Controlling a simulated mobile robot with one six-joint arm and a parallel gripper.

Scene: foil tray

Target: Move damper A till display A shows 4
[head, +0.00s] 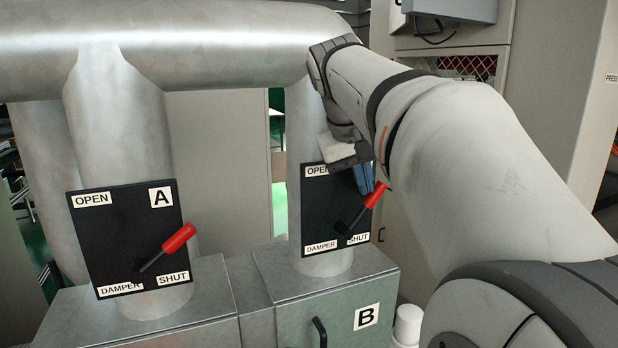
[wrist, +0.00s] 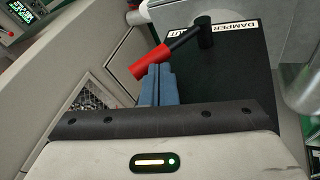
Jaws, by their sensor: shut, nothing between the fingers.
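Damper A's black plate (head: 115,225) is on the left duct in the head view. Its lever with a red grip (head: 180,238) points up and right, near the SHUT label. My gripper (head: 366,180) is away from it, at the right-hand black plate (head: 316,225), above the box marked B. Its blue fingers (wrist: 158,72) are shut and empty, close beside that plate's red grip (wrist: 152,62); I cannot tell whether they touch. That right lever (head: 362,208) also points up and right. A small green-lit display (wrist: 24,12) shows at the wrist view's corner; its reading and letter are unclear.
A large horizontal duct (head: 180,45) runs above both plates. A grey box marked B (head: 340,300) with a black handle stands below the right duct. My arm fills the head view's right side. The space before damper A's plate looks clear.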

